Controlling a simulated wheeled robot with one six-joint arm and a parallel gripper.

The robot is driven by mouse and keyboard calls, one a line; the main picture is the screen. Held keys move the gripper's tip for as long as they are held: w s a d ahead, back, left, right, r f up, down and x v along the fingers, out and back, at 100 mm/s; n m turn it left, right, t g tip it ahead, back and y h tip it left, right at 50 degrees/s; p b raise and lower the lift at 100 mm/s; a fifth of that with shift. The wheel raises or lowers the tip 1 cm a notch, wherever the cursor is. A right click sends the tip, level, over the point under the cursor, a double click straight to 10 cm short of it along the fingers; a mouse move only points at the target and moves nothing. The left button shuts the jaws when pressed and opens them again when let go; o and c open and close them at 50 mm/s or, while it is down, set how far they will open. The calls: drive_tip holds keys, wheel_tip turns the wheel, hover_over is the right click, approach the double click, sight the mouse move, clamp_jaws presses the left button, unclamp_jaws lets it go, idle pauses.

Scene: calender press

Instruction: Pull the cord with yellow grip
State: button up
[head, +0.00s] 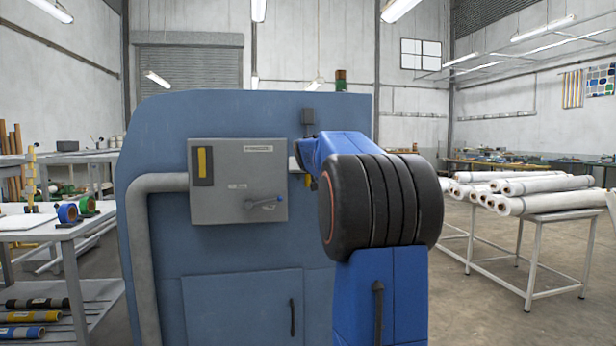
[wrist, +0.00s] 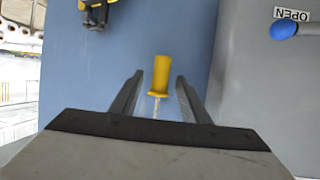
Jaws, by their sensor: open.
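The yellow grip (wrist: 160,75) hangs on a thin pale cord (wrist: 156,104) in front of the blue machine panel. In the wrist view the grip is between the two dark fingers of my gripper (wrist: 160,77). My gripper is open, with a visible gap on each side of the grip. In the head view my blue arm hides most of my gripper, and I cannot make out the grip clearly. A small dark box (head: 308,116) sits on the panel above my arm.
A grey control box (head: 238,180) with a lever is left of my arm; its blue knob (wrist: 283,30) shows in the wrist view. A black-and-yellow fitting (wrist: 97,12) is near the grip. A table of white rolls (head: 560,204) stands right.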

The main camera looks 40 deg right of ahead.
clamp_jaws()
drive_tip(key=shift+f, duration=1.25)
drive_tip(key=shift+r, duration=0.95)
drive_tip(key=shift+c, duration=0.2)
unclamp_jaws()
